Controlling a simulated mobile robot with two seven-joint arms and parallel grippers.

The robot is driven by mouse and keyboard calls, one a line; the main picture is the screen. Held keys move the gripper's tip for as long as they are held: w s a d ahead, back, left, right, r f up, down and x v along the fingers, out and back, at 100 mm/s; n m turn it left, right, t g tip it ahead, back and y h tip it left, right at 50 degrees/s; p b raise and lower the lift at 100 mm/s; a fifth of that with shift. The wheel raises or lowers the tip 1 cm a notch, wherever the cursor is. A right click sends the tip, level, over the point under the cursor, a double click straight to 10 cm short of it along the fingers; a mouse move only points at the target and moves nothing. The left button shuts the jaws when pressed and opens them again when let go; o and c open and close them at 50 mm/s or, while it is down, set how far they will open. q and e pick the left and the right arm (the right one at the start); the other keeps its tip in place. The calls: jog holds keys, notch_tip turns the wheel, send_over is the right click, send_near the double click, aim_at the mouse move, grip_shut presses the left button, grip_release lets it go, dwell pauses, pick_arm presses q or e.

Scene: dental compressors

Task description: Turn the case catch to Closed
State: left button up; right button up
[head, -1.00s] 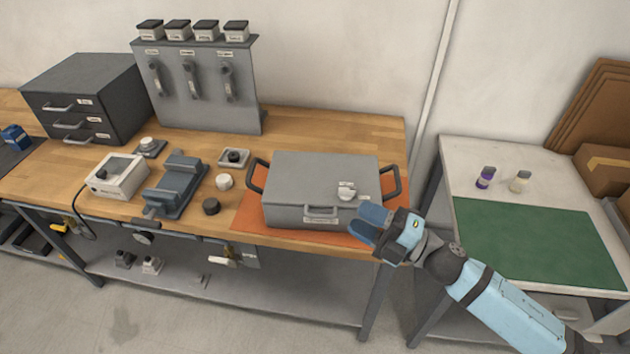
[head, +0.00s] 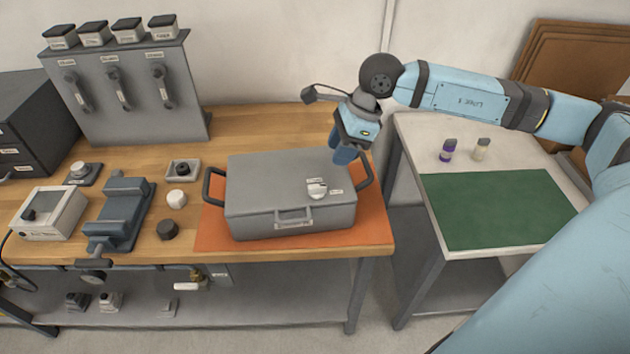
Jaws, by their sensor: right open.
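The grey case (head: 265,175) sits closed on an orange mat (head: 378,232) on the wooden bench. The case catch (head: 317,188) is a small pale knob on the lid near its front right, with small labels beside it too small to read. My right gripper (head: 346,153) is above the back right corner of the case, pointing down, open and empty, apart from the catch. My left gripper is not in view.
A grey vise (head: 122,207), a white box with a dark knob (head: 50,213), and small dark and white knobs stand left of the case. A side table with a green mat (head: 495,208) and two small bottles is at right.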

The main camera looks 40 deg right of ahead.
aim_at(318, 186)
jog(key=p+x, duration=0.1)
jog(key=x, duration=0.9)
jog(key=shift+w+a+f, duration=0.1)
jog(key=shift+a+f, duration=0.1)
jog(key=shift+f, duration=0.1)
grip_shut()
